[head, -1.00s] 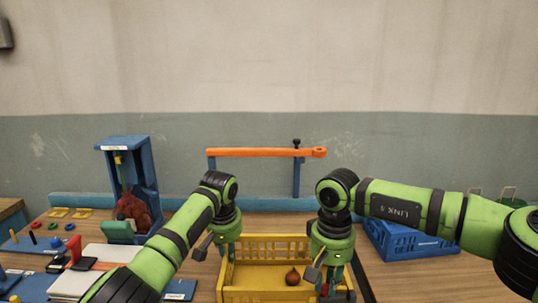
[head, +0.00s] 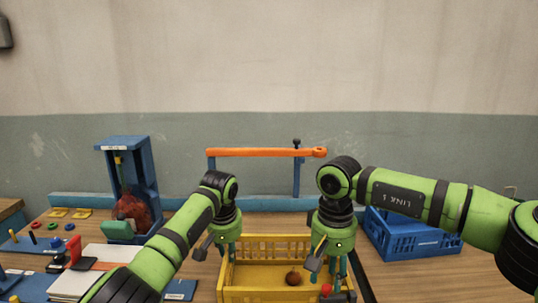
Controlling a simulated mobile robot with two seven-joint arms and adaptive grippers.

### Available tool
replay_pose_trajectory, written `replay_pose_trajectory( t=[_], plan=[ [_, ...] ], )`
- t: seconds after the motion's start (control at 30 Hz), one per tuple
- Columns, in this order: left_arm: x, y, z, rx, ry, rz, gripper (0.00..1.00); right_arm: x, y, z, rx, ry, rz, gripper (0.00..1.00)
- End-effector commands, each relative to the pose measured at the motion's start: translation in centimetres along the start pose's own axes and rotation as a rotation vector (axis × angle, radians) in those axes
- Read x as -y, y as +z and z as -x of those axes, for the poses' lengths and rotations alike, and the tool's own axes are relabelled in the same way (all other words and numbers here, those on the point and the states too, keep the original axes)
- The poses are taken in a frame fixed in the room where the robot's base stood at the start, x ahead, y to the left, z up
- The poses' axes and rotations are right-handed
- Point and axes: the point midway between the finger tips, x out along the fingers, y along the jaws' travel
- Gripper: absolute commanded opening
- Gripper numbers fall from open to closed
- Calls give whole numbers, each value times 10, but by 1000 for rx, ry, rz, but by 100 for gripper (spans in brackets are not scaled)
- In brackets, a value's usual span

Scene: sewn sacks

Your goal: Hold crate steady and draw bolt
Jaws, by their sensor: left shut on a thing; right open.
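The yellow crate (head: 262,294) stands at the front middle of the table with its open top up. A round dark red-brown thing, like an onion, (head: 293,278) lies inside it. My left gripper (head: 229,258) is shut on the crate's left wall; its fingertips are partly hidden. A red knob (head: 326,289), which looks like the bolt's, shows at the crate's right front corner, with a dark fitting beside it. My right gripper (head: 328,274) is open just above the knob, its fingers apart and holding nothing. The bolt's shaft cannot be made out.
A blue crate (head: 410,240) stands at the right behind my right arm. An orange bar (head: 262,152) spans blue posts at the back. A blue stand (head: 148,190) holding a red net sack (head: 130,209) is at the left, with small tools and pads in front.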

Motion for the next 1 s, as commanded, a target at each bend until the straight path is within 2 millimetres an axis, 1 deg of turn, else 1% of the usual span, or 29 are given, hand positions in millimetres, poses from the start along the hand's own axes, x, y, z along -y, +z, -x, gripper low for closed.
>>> replay_pose_trajectory(
  t=[0.2,0.5,0.63,0.83,0.87,0.9,0.97,1.0],
  plan=[
    [1,-1,0,-2,-2,1,0,1,0,23,0,0,1,43],
    [1,-1,0,-2,-2,1,0,0,0,51,0,1,1,43],
    [1,-1,0,-2,-2,1,0,0,0,56,1,0,1,43],
    [1,-1,0,-2,-2,1,0,0,0,56,1,1,1,43],
    [1,-1,0,-2,-2,1,0,0,0,56,1,1,1,39],
    [1,-1,0,-2,-2,1,0,0,0,56,1,1,2,23],
    [1,-1,0,-2,-2,1,0,2,0,54,-5,3,5,0],
    [1,-1,0,-2,-2,1,0,5,0,50,-16,7,9,0]
  ],
)
